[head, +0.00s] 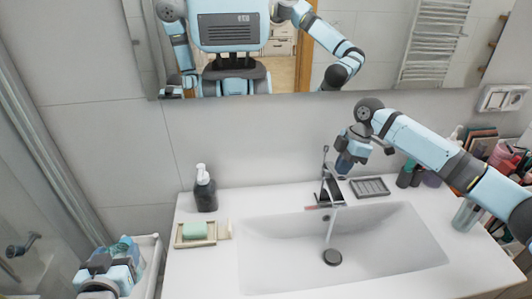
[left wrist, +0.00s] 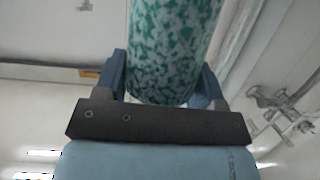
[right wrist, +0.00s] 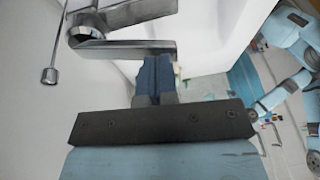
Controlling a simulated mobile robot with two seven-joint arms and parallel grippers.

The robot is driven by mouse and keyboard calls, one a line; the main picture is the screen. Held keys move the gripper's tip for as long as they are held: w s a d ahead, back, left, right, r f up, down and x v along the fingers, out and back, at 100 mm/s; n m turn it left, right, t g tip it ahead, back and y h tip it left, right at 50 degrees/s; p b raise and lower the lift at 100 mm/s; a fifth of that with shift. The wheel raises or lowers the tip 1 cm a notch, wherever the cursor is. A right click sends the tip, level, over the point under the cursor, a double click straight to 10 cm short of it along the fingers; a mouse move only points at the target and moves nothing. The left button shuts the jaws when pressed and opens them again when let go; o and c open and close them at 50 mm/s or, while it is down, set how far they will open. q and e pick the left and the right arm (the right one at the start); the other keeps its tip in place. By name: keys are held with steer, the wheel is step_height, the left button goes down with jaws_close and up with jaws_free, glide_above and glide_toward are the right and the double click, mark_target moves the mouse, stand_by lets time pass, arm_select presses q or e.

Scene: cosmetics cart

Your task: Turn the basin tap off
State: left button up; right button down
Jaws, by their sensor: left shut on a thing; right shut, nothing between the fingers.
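The chrome basin tap (head: 331,188) stands at the back of the white basin (head: 420,245), and a thin stream of water falls from its spout toward the drain (head: 332,257). My right gripper (head: 343,167) is shut and empty, just right of the tap's upper part. In the right wrist view its closed fingers (right wrist: 155,75) are close to the tap's flat metal bar (right wrist: 125,50); I cannot tell if they touch. My left gripper (left wrist: 165,90) is shut on a green-speckled cylinder (left wrist: 175,45). In the head view my left gripper is low at the left, beside the basin counter.
A dark soap bottle (head: 205,190) and a tray with green soap (head: 195,232) stand left of the basin. A grey soap dish (head: 369,187) lies right of the tap. Bottles and cosmetics (head: 480,150) crowd the right. A mirror (head: 380,40) hangs behind.

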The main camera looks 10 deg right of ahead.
arm_select(q)
steer(key=shift+r, duration=0.1)
steer(key=shift+r+p, duration=0.3)
steer(key=shift+p, duration=0.1)
arm_select(e)
steer(key=shift+s+f+t, duration=0.35)
steer(key=shift+f+t, duration=0.15)
steer(key=shift+t, duration=0.1)
arm_select(q)
steer(key=shift+r, duration=0.15)
arm_select(e)
steer(key=shift+s+f+t, duration=0.25)
steer(key=shift+f+t, duration=0.1)
steer(key=shift+t, duration=0.25)
